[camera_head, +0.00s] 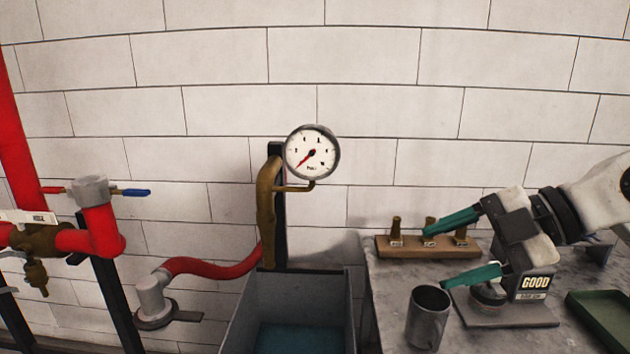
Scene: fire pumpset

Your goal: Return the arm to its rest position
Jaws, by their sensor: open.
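My gripper (462,248) is at the right, above the grey bench. Its two green fingers are spread wide apart and point left, with nothing seen between them. The upper finger overlaps the wooden block (385,249) with several brass pieces standing on it. The lower finger is just above and right of the grey metal mug (428,318). My white and black arm comes in from the right edge.
The grey bench (385,300) fills the lower right, with a green tray (605,318) at its right. A tank (250,310) holding water stands left of it, below a round pressure gauge (312,152). Red pipes (100,230) with a blue-handled valve (135,192) are at the left.

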